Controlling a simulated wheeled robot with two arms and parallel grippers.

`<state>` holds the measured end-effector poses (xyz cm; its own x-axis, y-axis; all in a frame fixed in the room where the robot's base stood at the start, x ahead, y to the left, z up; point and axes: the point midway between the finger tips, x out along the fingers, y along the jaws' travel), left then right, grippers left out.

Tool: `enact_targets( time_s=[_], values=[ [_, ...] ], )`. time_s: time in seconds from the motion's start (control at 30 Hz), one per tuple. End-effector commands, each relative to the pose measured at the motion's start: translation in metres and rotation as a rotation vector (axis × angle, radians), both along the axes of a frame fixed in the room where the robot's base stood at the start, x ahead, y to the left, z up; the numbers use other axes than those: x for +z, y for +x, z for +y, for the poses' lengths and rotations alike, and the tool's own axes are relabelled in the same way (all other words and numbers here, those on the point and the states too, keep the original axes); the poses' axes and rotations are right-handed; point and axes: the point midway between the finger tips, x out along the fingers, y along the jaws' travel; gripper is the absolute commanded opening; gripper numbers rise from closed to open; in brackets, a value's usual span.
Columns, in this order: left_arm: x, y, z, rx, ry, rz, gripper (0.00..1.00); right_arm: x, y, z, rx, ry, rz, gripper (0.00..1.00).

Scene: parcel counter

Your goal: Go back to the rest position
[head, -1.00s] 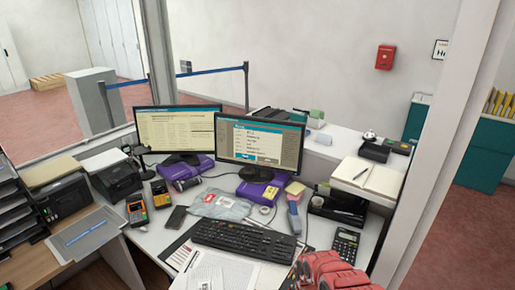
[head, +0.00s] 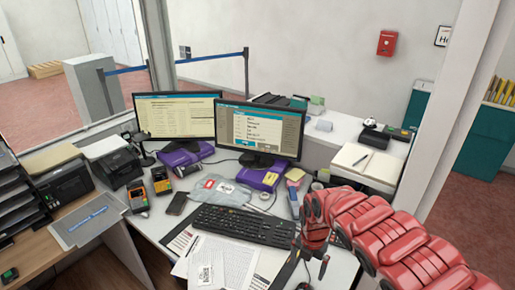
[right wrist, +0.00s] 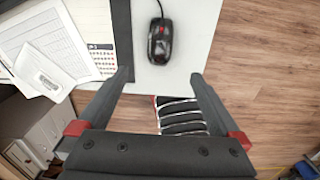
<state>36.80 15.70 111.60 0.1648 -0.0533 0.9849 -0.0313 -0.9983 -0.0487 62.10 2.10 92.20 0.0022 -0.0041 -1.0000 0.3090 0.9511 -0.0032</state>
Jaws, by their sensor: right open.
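My right gripper (head: 311,264) hangs at the end of my red arm, over the front right part of the desk in the head view. In the right wrist view its two dark fingers (right wrist: 161,78) are spread wide apart with nothing between them. A black computer mouse (right wrist: 160,41) lies on the white desk just beyond the fingertips. My left gripper is in neither view. My right arm hides part of the desk's right side in the head view.
A black keyboard (head: 243,226) and loose papers (head: 222,262) lie left of the right gripper. Two monitors (head: 259,132) stand behind. Wooden floor (right wrist: 265,70) is clear beside the desk.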

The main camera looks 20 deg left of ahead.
Motion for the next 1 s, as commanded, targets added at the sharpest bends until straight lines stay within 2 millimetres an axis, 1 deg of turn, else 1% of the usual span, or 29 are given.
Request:
enact_targets(
  time_s=[0.03,0.1,0.43,0.5,0.57,0.63,0.67,0.7,0.73,0.77,0.8,0.83,0.87,0.9,0.97,1.0],
  values=[
    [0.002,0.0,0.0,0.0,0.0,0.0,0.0,0.004,0.0,0.0,0.0,0.001,0.0,1.0],
    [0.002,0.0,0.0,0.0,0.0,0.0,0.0,0.006,0.0,0.0,0.0,0.0,0.001,1.0],
    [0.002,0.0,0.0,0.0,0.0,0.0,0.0,0.006,-0.001,0.0,0.0,0.001,0.002,1.0],
    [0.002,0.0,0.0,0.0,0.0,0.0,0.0,0.005,0.001,0.005,-0.007,0.014,-0.006,1.0],
    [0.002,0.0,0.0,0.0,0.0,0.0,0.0,0.002,0.008,0.016,-0.029,0.051,-0.027,1.0],
    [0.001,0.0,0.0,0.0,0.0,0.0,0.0,0.0,0.023,0.041,-0.083,0.134,-0.073,1.0],
    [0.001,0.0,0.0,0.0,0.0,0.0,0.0,0.0,0.033,0.056,-0.12,0.19,-0.103,1.0],
    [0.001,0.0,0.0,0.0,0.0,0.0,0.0,0.0,0.048,0.078,-0.186,0.276,-0.143,1.0],
    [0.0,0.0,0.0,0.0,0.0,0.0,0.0,0.002,0.062,0.095,-0.244,0.35,-0.179,1.0],
    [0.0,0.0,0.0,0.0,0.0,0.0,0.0,0.005,0.077,0.11,-0.311,0.429,-0.212,1.0],
    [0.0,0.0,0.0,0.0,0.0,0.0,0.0,0.011,0.098,0.127,-0.409,0.535,-0.254,1.0],
    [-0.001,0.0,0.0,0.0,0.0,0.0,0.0,0.017,0.115,0.136,-0.485,0.616,-0.287,1.0],
    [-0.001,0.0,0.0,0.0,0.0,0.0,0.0,0.022,0.131,0.142,-0.564,0.697,-0.318,1.0],
    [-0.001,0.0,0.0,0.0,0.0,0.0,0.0,0.03,0.151,0.146,-0.669,0.8,-0.355,1.0],
    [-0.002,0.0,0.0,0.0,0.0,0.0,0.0,0.04,0.18,0.14,-0.828,0.948,-0.408,1.0],
    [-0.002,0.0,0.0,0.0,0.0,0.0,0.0,0.048,0.197,0.131,-0.933,1.05,-0.446,1.0]
  ],
)
